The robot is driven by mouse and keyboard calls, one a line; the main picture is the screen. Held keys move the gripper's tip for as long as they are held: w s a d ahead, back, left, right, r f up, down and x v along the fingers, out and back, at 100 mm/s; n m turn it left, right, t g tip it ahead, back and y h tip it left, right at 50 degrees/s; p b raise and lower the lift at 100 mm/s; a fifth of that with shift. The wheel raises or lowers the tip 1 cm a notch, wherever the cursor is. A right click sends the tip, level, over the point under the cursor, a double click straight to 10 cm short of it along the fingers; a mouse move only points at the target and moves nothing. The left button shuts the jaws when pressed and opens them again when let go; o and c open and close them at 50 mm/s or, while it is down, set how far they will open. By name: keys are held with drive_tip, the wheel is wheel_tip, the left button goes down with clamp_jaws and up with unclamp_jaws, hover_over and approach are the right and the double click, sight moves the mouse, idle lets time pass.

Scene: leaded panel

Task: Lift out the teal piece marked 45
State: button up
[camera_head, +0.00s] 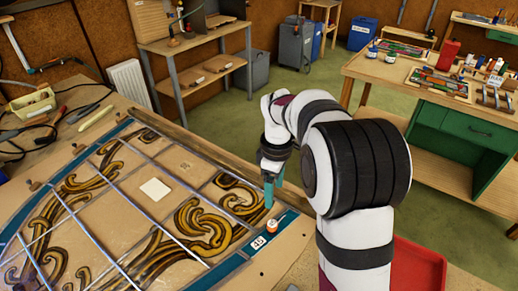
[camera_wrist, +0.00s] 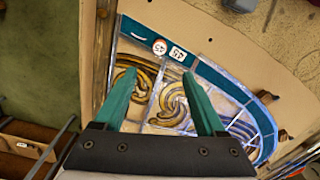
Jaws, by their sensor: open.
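The teal piece marked 45 (camera_head: 285,222) lies at the near right corner of the leaded panel (camera_head: 190,168), in its teal border. In the wrist view the teal piece (camera_wrist: 128,27) runs along the panel's edge, with the label (camera_wrist: 178,53) and the round thing beyond my fingertips. My gripper (camera_head: 269,196) is open and empty, teal fingers pointing down above the panel near the piece. In the wrist view its fingers (camera_wrist: 160,75) stand apart, short of the label.
Amber scroll-patterned glass and lead lines fill the panel. A white square (camera_head: 155,189) lies on it. Tools and a box (camera_head: 33,104) are on the bench at left. A red bin (camera_head: 418,268) stands at lower right. A green-drawered workbench (camera_head: 455,128) is behind.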

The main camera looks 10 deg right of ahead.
sight(272, 224)
wheel_tip(272, 224, down, 16)
drive_tip(key=shift+r, duration=0.15)
clamp_jaws()
drive_tip(key=shift+s+d, duration=2.15)
drive_tip(key=shift+d, duration=0.05)
drive_tip(key=shift+r, duration=0.1)
drive_tip(key=shift+r, duration=2.95)
